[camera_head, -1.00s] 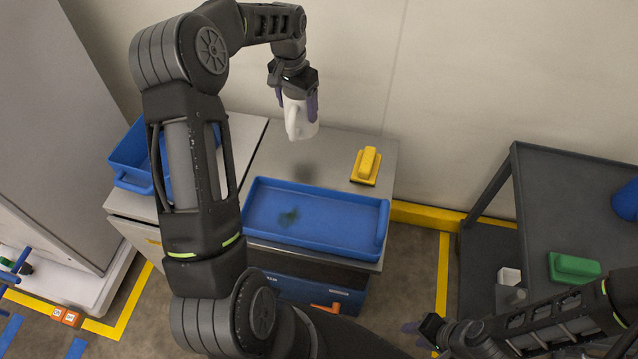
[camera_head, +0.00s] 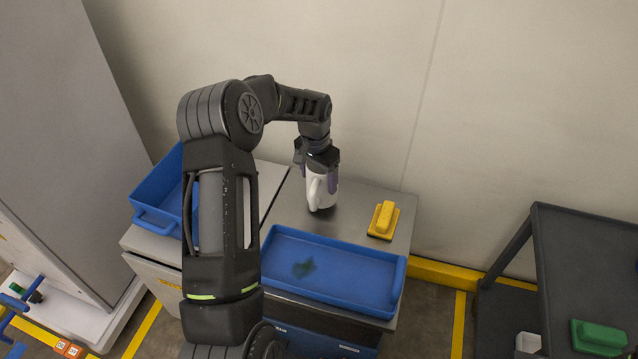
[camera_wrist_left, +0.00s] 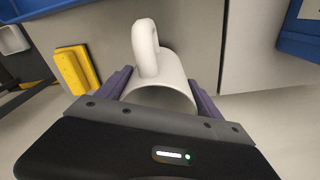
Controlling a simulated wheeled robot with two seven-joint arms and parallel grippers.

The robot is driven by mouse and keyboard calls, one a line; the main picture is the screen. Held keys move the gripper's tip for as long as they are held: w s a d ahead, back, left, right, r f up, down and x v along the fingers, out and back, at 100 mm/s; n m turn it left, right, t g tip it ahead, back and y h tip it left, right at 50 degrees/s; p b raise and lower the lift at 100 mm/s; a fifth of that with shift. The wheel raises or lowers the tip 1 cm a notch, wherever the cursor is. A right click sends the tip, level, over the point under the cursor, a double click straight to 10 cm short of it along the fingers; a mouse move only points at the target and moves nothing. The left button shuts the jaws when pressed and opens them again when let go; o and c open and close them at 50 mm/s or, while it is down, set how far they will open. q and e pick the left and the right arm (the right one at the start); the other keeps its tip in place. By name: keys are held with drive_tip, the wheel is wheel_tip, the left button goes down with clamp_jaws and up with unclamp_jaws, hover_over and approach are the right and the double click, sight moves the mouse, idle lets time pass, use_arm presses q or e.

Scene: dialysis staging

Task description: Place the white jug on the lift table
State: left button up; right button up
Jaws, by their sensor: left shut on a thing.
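The white jug (camera_head: 320,192) is upright at the back of the steel-topped lift table (camera_head: 350,212), behind the blue tray. My left gripper (camera_head: 318,178) points down from above and is shut on the jug. In the left wrist view the jug (camera_wrist_left: 165,78) sits between the two purple fingers of the left gripper (camera_wrist_left: 160,92), with its handle toward the top of the picture. The jug's base is at or just above the steel top; I cannot tell whether it touches. My right gripper is not in view.
A blue tray (camera_head: 340,262) with a dark green patch in it covers the table's front. A yellow block-shaped item (camera_head: 384,219) stands right of the jug. A blue bin (camera_head: 160,188) is at the left. A dark cart (camera_head: 590,250) with a green item (camera_head: 600,336) stands at right.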

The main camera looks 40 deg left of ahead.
use_arm(q)
drive_tip(key=shift+f, duration=1.2)
drive_tip(key=shift+f, duration=0.15)
drive_tip(key=o, duration=1.5)
drive_tip(key=r, duration=0.8)
drive_tip(key=s+r, duration=0.1)
drive_tip(key=r, duration=0.3)
drive_tip(key=shift+r, duration=0.15)
